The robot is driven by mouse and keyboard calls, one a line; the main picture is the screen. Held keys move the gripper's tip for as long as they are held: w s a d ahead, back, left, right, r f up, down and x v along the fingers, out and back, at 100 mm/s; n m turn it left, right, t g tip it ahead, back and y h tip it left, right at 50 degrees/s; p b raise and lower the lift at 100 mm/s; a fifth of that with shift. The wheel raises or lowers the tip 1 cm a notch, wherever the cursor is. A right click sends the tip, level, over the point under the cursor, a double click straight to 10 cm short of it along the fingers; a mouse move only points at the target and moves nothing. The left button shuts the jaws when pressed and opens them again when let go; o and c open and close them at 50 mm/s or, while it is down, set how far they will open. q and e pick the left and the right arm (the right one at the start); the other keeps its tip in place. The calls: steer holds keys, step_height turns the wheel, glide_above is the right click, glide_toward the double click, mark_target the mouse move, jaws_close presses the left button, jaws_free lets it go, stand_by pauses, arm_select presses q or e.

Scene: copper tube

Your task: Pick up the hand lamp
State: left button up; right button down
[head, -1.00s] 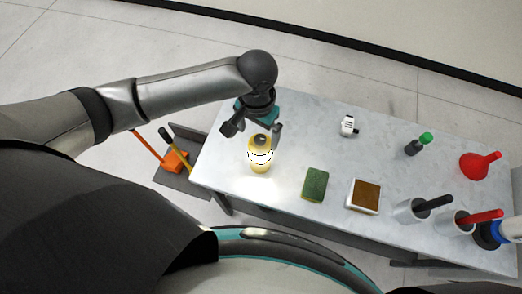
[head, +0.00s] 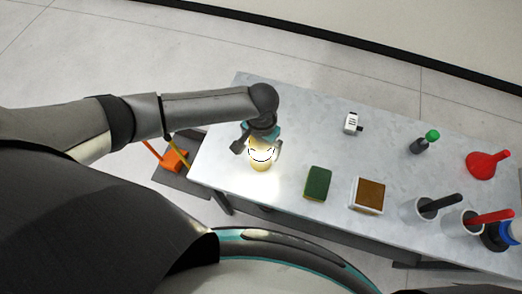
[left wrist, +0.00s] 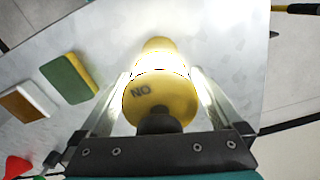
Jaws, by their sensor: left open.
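The yellow hand lamp (head: 261,163) stands lit on the left part of the table, with a bright glow on the tabletop beside it. My left gripper (head: 259,149) is open above it, with one finger on each side of its upper part. In the left wrist view the lamp (left wrist: 160,98) lies between the two spread fingers (left wrist: 158,92), its dark top end close to the palm. Whether either finger touches it I cannot tell. My right gripper is not in view.
An orange tool (head: 173,160) lies beyond the left edge.

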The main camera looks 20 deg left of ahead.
arm_select(q)
steer(key=c, duration=1.5)
steer(key=shift+c, duration=0.4)
steer(key=shift+r, duration=0.15)
